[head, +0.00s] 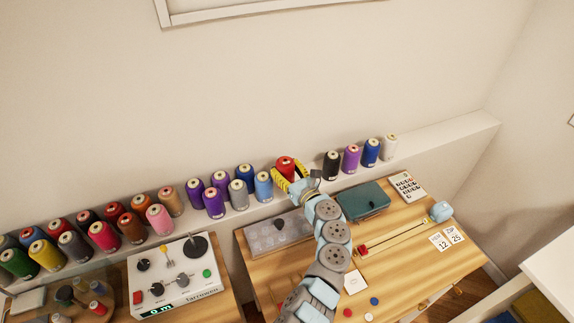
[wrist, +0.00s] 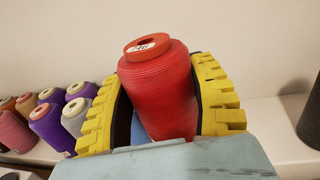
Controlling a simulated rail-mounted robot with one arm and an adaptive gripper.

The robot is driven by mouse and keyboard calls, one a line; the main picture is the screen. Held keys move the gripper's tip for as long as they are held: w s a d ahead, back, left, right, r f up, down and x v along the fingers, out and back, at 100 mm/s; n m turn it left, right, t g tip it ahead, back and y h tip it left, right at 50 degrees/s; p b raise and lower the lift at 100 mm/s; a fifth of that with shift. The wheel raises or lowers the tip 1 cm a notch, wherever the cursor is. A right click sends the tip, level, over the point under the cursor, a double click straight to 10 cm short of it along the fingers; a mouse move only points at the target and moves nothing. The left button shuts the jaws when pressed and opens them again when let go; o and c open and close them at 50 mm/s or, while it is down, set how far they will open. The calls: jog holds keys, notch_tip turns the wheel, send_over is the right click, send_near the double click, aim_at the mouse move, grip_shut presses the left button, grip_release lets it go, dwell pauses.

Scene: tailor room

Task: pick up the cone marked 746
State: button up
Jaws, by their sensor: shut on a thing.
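The white shelf (head: 430,142) carries many cones. Below are a wooden table (head: 400,265), a teal box (head: 363,200) and a white control panel (head: 178,275).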

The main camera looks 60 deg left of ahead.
jog(key=s+d+r+p, duration=0.3)
jog(key=s+d+r, duration=0.2)
jog(key=s+d, duration=0.2)
jog(key=shift+d+r, duration=0.35)
jog(key=shift+d, duration=0.1)
